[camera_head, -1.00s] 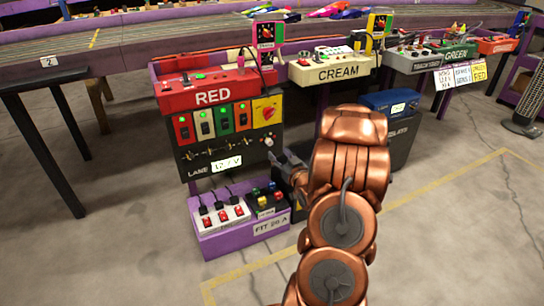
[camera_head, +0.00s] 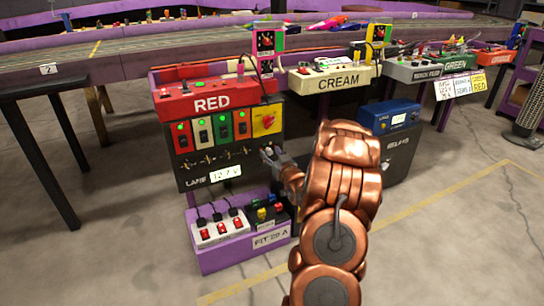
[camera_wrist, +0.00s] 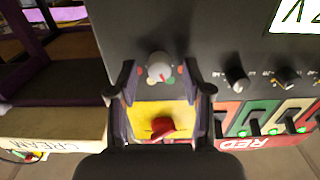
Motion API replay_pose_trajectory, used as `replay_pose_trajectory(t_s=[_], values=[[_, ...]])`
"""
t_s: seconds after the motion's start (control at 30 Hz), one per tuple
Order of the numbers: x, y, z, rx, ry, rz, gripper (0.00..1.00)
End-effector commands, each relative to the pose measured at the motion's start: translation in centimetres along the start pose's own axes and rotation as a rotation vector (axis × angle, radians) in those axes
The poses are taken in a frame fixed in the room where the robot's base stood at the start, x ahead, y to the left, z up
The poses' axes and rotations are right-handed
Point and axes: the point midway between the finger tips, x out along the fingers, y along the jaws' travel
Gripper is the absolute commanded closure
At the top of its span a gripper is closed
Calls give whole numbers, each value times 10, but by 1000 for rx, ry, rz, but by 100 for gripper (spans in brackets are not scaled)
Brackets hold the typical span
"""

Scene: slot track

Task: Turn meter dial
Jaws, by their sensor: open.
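The meter dial (camera_wrist: 160,68) is a small pale grey round knob with coloured marks around it on the dark panel of the RED station. In the wrist view, where the panel appears upside down, it lies between the fingertips of my open gripper (camera_wrist: 159,72), with space at both sides. Whether the fingertips reach to its depth is unclear. In the head view my gripper (camera_head: 279,160) is at the panel's right edge and largely covers the dial. The lit meter display (camera_head: 226,172) at the panel's lower part reads about 12.7 V.
A yellow plate with a red rotary switch (camera_wrist: 163,127) sits beside the dial; several rocker switches (camera_head: 222,127) and small black knobs (camera_wrist: 237,80) are near. A purple box with power strip (camera_head: 220,228) stands below. A blue box (camera_head: 388,116) stands right of my arm.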

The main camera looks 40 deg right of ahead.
Motion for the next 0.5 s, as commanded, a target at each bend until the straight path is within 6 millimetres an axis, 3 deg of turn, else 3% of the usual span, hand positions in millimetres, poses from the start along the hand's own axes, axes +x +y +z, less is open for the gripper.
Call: replay_pose_trajectory(t_s=[0.17, 0.5], values=[[0, 0, 0, 0, 0, 0, 51], [0, 0, 0, 0, 0, 1, 87]])
